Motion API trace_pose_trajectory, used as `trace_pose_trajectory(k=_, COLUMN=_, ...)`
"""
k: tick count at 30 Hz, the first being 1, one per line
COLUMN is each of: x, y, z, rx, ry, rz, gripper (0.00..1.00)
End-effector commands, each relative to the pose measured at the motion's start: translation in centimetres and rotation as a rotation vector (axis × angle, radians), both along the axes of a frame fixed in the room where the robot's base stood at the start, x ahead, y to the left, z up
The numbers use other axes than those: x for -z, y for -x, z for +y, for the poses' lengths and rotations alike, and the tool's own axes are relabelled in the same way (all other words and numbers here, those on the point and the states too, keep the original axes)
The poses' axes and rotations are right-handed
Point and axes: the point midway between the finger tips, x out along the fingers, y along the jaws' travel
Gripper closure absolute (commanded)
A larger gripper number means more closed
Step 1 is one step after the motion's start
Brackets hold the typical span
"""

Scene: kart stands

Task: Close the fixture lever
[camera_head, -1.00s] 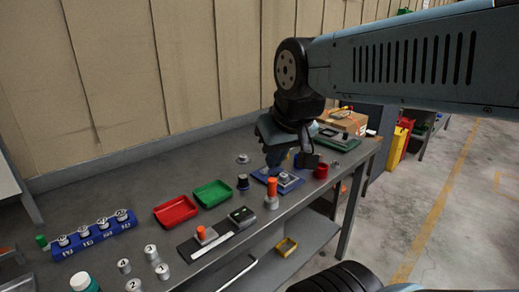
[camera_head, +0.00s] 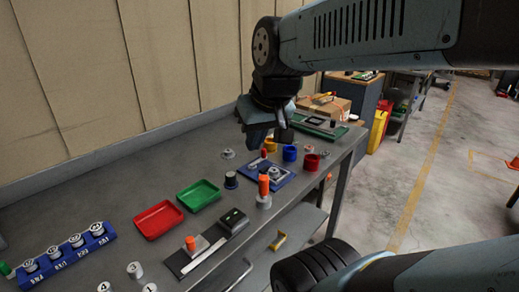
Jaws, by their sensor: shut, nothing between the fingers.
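The blue fixture plate (camera_head: 284,180) lies on the bench, with a round metal part (camera_head: 275,175) on top. A small red-tipped piece (camera_head: 264,153), which looks like the fixture lever, stands up at its back edge; its exact angle is too small to tell. My gripper (camera_head: 257,143) points down just above and left of that red tip in the picture. It is shut and empty. I cannot tell whether it touches the lever. An orange-topped upright handle (camera_head: 264,186) on a grey base stands in front of the fixture.
Blue (camera_head: 290,153), red (camera_head: 311,162) and yellow cups (camera_head: 271,145) stand behind and right of the fixture. Red (camera_head: 158,219) and green trays (camera_head: 199,195) lie to the left. A slider with an orange knob (camera_head: 190,243) is in front. The bench's right edge is close.

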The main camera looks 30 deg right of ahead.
Motion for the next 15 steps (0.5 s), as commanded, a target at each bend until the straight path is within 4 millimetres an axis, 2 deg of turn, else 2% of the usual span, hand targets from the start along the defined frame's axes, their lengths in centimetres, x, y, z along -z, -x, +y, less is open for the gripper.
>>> trace_pose_trajectory(k=8, x=3.0, y=-4.9, z=-2.6, rx=0.147, ry=-0.219, rz=0.121, gripper=1.00)
trace_pose_trajectory(k=15, x=5.8, y=-9.3, z=-6.9, rx=0.302, ry=-0.436, rz=0.151, gripper=1.00)
